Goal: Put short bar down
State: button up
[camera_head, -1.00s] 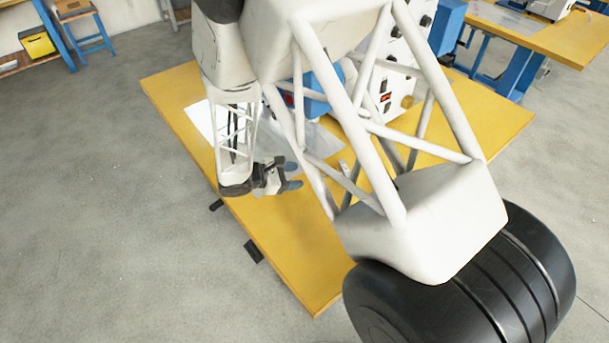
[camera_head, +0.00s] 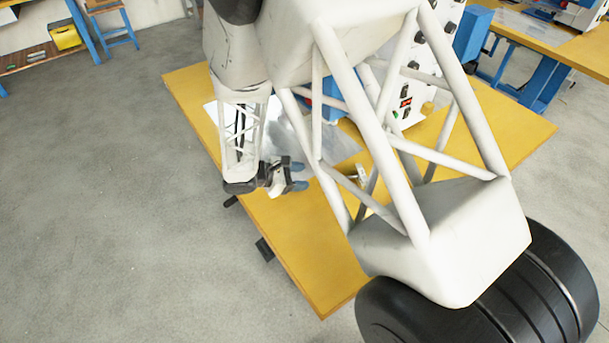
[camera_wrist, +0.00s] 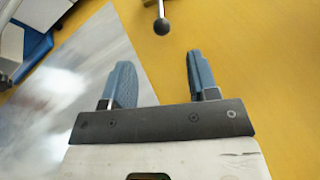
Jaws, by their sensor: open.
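My gripper (camera_head: 300,177) is over the near left part of the yellow table (camera_head: 300,262). Nothing is held.
The shiny grey sheet (camera_wrist: 75,75) lies on the table under the left finger. A black ball knob (camera_wrist: 162,26) on a metal lever is ahead of the fingers. A white panel with dark knobs (camera_head: 425,65) stands at the back. The near table end is clear.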

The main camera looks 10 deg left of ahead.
jog(key=shift+d, duration=0.1)
jog(key=s+d+r+m+g+y, duration=0.25)
jog(key=d+r+m, duration=0.25)
jog(key=d+r, duration=0.5)
jog(key=s+d+r+m+g+y, duration=0.2)
jog(key=s+d+r+m+g, duration=0.3)
jog(key=d+r, duration=0.45)
jog(key=s+d+r+m+t+y, duration=0.2)
jog(key=s+d+r+m+y, duration=0.2)
jog(key=s, duration=0.5)
jog(key=s+d+r+m+t+y, duration=0.2)
jog(key=s+d+r+m+y, duration=0.1)
jog(key=s+d+r+m, duration=0.4)
jog(key=shift+s+d+r+y, duration=0.4)
jog(key=shift+s+d, duration=0.2)
jog(key=shift+s, duration=0.45)
